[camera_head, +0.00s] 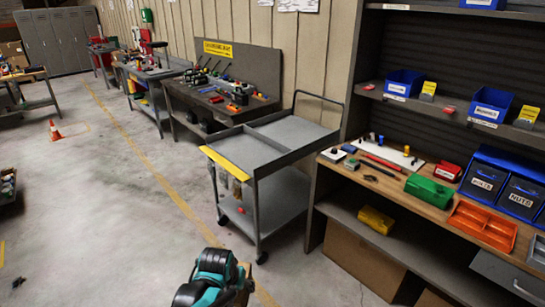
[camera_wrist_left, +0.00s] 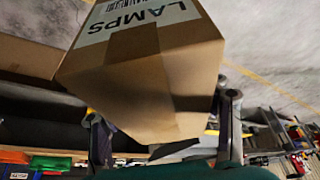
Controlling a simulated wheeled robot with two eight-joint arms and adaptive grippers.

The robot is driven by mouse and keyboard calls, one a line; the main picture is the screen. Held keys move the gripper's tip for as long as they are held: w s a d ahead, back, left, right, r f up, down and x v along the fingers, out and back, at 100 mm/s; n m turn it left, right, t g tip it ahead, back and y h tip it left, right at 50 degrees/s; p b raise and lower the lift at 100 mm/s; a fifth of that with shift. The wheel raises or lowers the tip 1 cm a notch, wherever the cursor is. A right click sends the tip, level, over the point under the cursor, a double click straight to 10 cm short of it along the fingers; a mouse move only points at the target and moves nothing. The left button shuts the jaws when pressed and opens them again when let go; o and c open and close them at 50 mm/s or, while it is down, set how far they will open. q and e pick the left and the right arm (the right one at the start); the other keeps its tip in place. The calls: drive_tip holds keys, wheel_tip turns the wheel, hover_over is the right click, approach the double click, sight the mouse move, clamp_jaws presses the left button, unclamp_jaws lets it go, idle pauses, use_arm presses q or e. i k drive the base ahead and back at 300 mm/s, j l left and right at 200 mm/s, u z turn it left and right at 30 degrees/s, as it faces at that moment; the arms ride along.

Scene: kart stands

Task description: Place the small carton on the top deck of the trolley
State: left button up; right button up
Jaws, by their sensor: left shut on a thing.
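The small carton (camera_wrist_left: 145,70) is brown cardboard with a white LAMPS label. It fills the upper middle of the left wrist view, tilted, between the fingers of my left gripper (camera_wrist_left: 163,110), which is shut on it. In the head view, a brown bit of the carton (camera_head: 242,290) shows beside my teal and black arm at the bottom; the rest is hidden. The grey trolley (camera_head: 257,185) stands beyond the arm, in the middle. Its top deck (camera_head: 245,150) is empty, with a raised divider and a yellow strip at the left edge. My right gripper is not in view.
A shelf bench (camera_head: 405,190) with blue bins, a green box (camera_head: 429,190) and an orange tray (camera_head: 482,226) stands close right of the trolley. A tool bench (camera_head: 215,105) stands behind it. A cone (camera_head: 55,132) stands far left.

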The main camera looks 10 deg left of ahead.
sight(241, 153)
drive_tip(key=i+j+u, duration=0.2)
drive_tip(key=i+u, duration=0.15)
drive_tip(key=i, duration=0.2)
drive_tip(key=i+j+u, duration=0.1)
drive_tip(key=i+u, duration=0.25)
drive_tip(key=i, duration=0.2)
drive_tip(key=i+j+z, duration=0.2)
drive_tip(key=i+z, duration=0.25)
drive_tip(key=i, duration=0.25)
drive_tip(key=i+j+z, duration=0.5)
drive_tip(key=i, duration=0.15)
drive_tip(key=i+j+z, duration=0.45)
drive_tip(key=i+j, duration=0.15)
